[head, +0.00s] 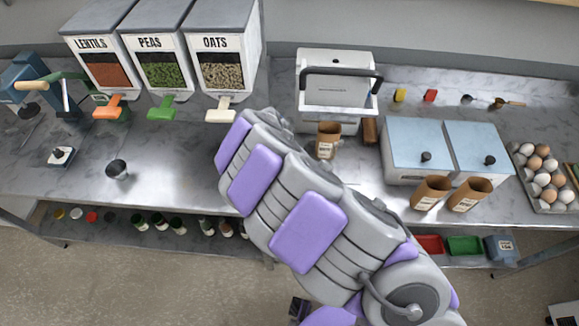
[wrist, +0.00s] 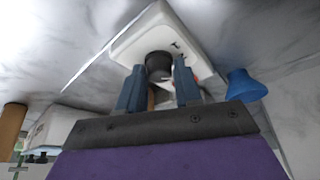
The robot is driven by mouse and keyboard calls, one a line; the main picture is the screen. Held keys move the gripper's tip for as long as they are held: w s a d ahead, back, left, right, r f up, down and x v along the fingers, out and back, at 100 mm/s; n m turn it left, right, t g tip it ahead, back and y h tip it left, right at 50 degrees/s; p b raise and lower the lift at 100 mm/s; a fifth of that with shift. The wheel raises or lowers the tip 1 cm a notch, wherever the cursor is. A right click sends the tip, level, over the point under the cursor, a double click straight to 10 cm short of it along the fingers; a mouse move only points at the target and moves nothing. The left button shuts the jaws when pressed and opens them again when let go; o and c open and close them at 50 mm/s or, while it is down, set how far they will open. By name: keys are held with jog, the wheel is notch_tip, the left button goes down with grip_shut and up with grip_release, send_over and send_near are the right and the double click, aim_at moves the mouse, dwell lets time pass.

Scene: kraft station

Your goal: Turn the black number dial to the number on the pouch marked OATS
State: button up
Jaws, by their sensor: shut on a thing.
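In the wrist view, the black dial (wrist: 158,64) sits on a white base plate (wrist: 140,32) with small dark marks beside it, too small to read. My gripper (wrist: 158,82) has its two blue fingers on either side of the dial and is shut on it. In the head view, my arm hides the gripper and whatever it holds. Brown pouches stand on the counter: one (head: 327,142) before the white appliance, and two (head: 431,192) (head: 469,194) at the front edge, right of my arm. They carry pale labels, but I cannot read which is OATS.
Bins marked LENTILS (head: 108,72), PEAS (head: 160,70) and OATS (head: 221,70) stand at the back left. A small white device with a black knob (head: 61,156) and a metal cup (head: 117,170) stand front left. A blue-lidded box (head: 416,145) and eggs are right.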

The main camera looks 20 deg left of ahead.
jog(key=m+b, duration=0.1)
jog(key=b, duration=0.1)
jog(key=m+h+b, duration=0.1)
jog(key=m+b, duration=0.1)
jog(key=b, duration=0.1)
jog(key=shift+a+f+g, duration=0.2)
jog(key=shift+f+g, duration=0.1)
jog(key=shift+f, duration=0.05)
jog(key=shift+r+m+g+h+b, duration=0.15)
jog(key=shift+m+g+h+b, duration=0.2)
jog(key=shift+m+b, duration=0.85)
jog(key=shift+r, duration=0.1)
jog(key=o, duration=1)
jog(key=shift+w, duration=0.15)
jog(key=shift+r, duration=0.1)
